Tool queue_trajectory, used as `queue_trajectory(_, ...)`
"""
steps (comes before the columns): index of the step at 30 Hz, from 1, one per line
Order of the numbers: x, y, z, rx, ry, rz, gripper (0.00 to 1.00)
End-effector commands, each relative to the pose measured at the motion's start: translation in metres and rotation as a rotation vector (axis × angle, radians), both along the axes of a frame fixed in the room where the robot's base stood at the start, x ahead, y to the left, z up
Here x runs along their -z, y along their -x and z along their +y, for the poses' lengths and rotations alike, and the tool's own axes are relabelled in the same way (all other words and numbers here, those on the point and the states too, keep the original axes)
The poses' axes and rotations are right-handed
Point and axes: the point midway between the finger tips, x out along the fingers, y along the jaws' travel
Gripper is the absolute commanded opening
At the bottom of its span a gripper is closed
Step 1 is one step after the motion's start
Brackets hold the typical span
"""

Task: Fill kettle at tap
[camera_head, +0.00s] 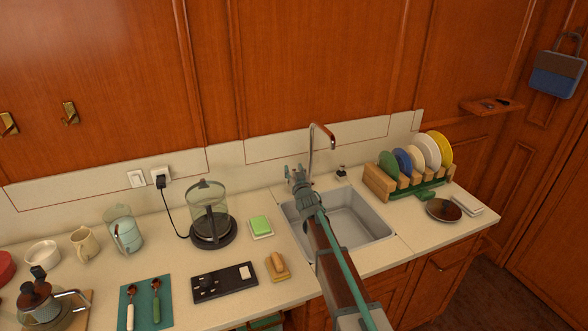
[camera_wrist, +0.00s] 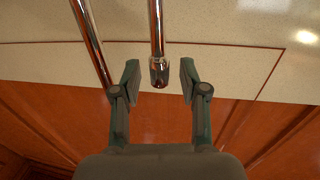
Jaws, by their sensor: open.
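A clear glass kettle (camera_head: 208,203) stands upright on a round black base (camera_head: 213,236), with a black cord to the wall socket. The chrome tap (camera_head: 311,150) rises behind the sink and its spout bends to the right. The grey sink basin (camera_head: 352,221) looks empty. My gripper (camera_head: 297,174) is raised over the sink's back left corner, close to the tap and away from the kettle. In the wrist view my open gripper (camera_wrist: 160,78) has the spout's end (camera_wrist: 159,72) appearing between its fingers, with gaps on both sides. I cannot tell their depth.
A green sponge on a dish (camera_head: 261,227) and a brush (camera_head: 277,265) lie between kettle and sink. A jug (camera_head: 123,231) and a mug (camera_head: 84,243) stand left. A black panel (camera_head: 224,283) lies in front. A plate rack (camera_head: 376,182) stands right of the sink.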

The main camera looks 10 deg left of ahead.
Motion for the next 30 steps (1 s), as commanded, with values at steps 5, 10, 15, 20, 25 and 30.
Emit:
queue_trajectory(5,0.0002,-0.0024,0.0009,0.0,0.0,0.0,0.43)
queue_trajectory(10,0.0,-0.0022,0.0007,0.0,0.0,-0.001,0.35)
queue_trajectory(15,-0.0001,-0.0022,0.0006,0.0,0.0,-0.001,0.07)
queue_trajectory(20,-0.0002,-0.0021,0.0006,0.0,0.0,-0.001,0.0)
queue_trajectory(25,-0.0002,-0.0022,0.0006,0.0,0.0,-0.001,0.0)
queue_trajectory(30,0.0028,-0.0014,0.0003,0.0,-0.005,-0.008,0.0)
